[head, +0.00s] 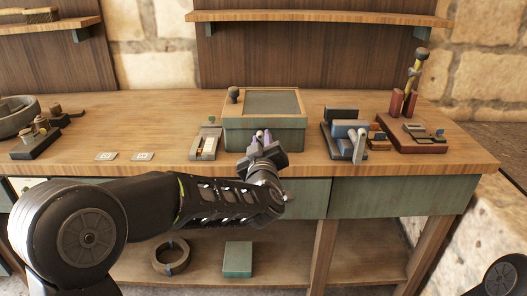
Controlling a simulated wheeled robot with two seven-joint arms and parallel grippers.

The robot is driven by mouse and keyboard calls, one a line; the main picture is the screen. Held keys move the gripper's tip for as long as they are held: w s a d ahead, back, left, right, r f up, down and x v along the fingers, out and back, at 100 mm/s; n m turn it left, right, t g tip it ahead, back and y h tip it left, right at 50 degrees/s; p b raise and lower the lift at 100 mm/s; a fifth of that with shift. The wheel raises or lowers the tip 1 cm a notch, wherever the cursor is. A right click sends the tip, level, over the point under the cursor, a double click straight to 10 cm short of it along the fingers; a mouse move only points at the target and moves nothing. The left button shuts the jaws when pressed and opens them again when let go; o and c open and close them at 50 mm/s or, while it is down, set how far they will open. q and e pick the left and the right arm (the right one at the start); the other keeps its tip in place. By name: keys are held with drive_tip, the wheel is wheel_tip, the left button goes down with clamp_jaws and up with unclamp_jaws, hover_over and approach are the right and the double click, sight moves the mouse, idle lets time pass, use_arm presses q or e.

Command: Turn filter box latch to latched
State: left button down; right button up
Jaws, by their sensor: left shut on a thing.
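The filter box (235,137) is a green box with a wood-framed lid (272,103) holding a dark grey panel. It stands near the front edge of the bench, and its lid lies flat on top. My left gripper (263,136) is at the middle of the box's front face, with its fingers pointing at the box. It is shut on the filter box latch, a small part with a pale purple tint showing between the fingers. The gripper hides most of the latch, so its position cannot be read. My right gripper is out of view.
A dark knob (234,94) stands at the lid's left corner. A small slider device (206,143) is left of the box; a grey-blue lever block (345,134) is to its right. Two pale square tiles (106,156) lie on the bench (170,120). A shelf (318,17) hangs above.

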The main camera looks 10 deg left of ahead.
use_arm(q)
drive_tip(key=n+b, duration=0.2)
drive_tip(key=f+n+b, duration=0.1)
drive_tip(key=n+b, duration=0.5)
drive_tip(key=shift+a+f, duration=0.2)
drive_tip(key=shift+a, duration=0.05)
drive_tip(key=n+b, duration=0.2)
drive_tip(key=n, duration=0.1)
drive_tip(key=shift+b, duration=0.4)
drive_tip(key=shift+n+b, duration=0.3)
drive_tip(key=shift+n, duration=0.1)
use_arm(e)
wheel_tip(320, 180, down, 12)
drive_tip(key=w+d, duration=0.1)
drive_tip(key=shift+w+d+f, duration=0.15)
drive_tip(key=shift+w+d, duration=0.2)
use_arm(q)
drive_tip(key=shift+r, duration=0.1)
drive_tip(key=c, duration=1.4)
unclamp_jaws()
drive_tip(key=shift+s, duration=0.2)
drive_tip(key=p+v, duration=0.1)
drive_tip(key=v, duration=0.6)
drive_tip(key=shift+s+d, duration=0.1)
drive_tip(key=shift+s, duration=0.15)
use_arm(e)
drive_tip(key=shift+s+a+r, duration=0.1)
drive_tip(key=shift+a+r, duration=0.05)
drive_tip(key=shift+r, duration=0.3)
